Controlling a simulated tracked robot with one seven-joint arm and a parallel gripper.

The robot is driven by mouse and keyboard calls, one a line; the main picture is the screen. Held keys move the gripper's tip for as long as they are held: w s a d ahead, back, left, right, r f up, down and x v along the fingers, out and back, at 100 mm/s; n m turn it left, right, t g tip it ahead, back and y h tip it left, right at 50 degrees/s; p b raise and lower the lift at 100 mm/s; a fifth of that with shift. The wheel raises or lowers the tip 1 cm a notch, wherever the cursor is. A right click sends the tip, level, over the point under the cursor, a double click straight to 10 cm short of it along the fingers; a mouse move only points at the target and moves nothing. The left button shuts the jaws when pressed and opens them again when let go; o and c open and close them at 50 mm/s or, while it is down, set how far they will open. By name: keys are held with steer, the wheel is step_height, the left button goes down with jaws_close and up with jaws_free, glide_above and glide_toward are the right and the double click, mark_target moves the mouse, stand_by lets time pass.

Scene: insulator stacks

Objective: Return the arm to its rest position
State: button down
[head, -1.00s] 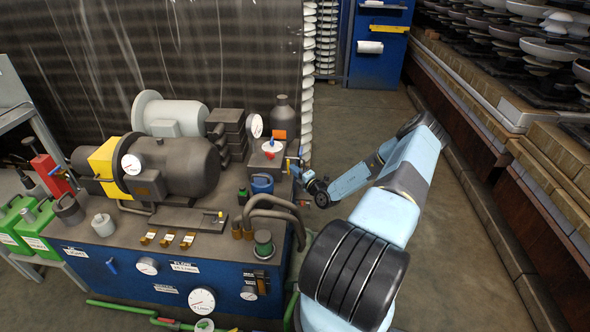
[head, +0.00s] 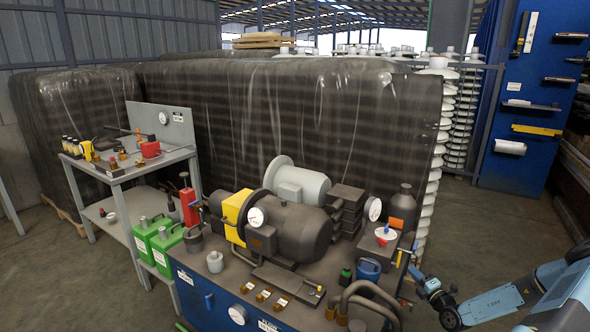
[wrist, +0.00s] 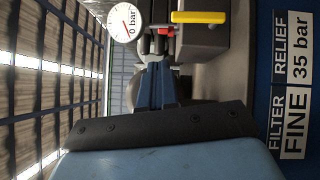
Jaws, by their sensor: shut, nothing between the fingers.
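My arm (head: 495,303), pale blue with dark joints, reaches in from the lower right corner of the head view. My gripper (head: 418,277) is at its end, beside the right end of the blue hydraulic power unit (head: 215,302). It is shut and holds nothing that I can see. In the wrist view my gripper (wrist: 157,88) shows narrow and closed, beyond a dark bracket. My arm's base is outside the head view.
A dark motor (head: 303,232), a grey bottle (head: 403,207) and curved hoses (head: 362,291) crowd the unit's top near my gripper. A grey workbench (head: 125,172) stands left. Wrapped insulator stacks (head: 300,115) stand behind. Floor (head: 480,225) is open at right.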

steer(key=s+a+r+n+g+y, duration=0.3)
steer(key=s+a+r+n+g, duration=0.35)
steer(key=a+r+n, duration=0.7)
steer(key=s+a+r+n+g+y, duration=0.3)
steer(key=a+r+n+g, duration=0.65)
steer(key=r+n, duration=0.6)
steer(key=s+a+r+n+t+h, duration=0.1)
steer(key=s+r+n+h, duration=0.4)
steer(key=s+r+n, duration=0.4)
steer(key=s+a+r+n+t+h, duration=0.2)
steer(key=s+r+n+h, duration=0.4)
steer(key=s, duration=1.3)
step_height(320, 180, up, 7)
steer(key=n, duration=0.4)
steer(key=shift+f+t, duration=0.2)
steer(key=shift+t, duration=0.1)
